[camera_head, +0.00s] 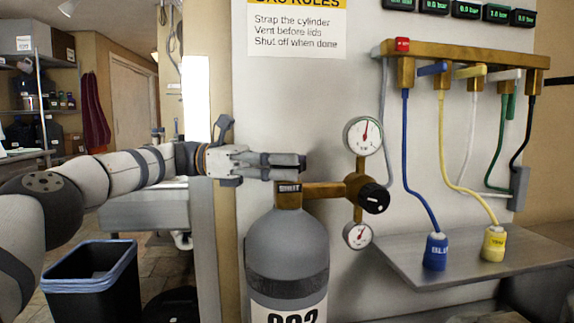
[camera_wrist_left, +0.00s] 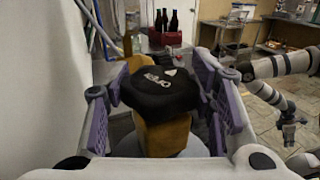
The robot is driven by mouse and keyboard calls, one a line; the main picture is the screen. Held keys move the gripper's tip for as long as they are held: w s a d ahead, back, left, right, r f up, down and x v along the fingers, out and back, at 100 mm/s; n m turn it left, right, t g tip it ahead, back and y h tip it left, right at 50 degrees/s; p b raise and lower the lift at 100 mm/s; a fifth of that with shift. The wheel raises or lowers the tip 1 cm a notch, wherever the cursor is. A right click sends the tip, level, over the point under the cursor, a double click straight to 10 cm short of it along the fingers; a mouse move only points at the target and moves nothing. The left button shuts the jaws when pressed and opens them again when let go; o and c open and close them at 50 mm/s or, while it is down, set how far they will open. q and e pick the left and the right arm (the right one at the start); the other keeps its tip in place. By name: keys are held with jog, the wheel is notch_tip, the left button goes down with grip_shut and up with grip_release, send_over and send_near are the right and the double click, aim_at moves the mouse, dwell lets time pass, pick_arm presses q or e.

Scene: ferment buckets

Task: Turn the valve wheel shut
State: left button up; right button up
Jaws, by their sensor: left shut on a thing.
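The grey gas cylinder (camera_head: 287,245) stands upright against the pale panel, with a brass valve (camera_head: 289,199) on its neck. My left gripper (camera_head: 300,166) reaches in from the left, level, just above this valve. In the left wrist view the black valve wheel (camera_wrist_left: 160,89), with pale lettering like "OPEN" and an arrow, sits between the purple finger pads of my left gripper (camera_wrist_left: 163,105). The gripper is shut on the wheel; in the head view the fingers mostly hide it. My right gripper (camera_wrist_left: 288,132) hangs small at the right of the wrist view; its jaws are unclear.
A brass regulator with a black knob (camera_head: 374,198), an upper gauge (camera_head: 363,136) and a lower gauge (camera_head: 358,235) stands right of the valve. A manifold (camera_head: 460,55) with coloured hoses hangs above a grey shelf (camera_head: 470,268). A black bin (camera_head: 95,285) stands at lower left.

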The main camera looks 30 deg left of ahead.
pick_arm(q)
jog(key=shift+d+f, duration=0.1)
jog(key=shift+f, duration=0.1)
jog(key=o, duration=1.2)
jog(key=shift+r, duration=0.2)
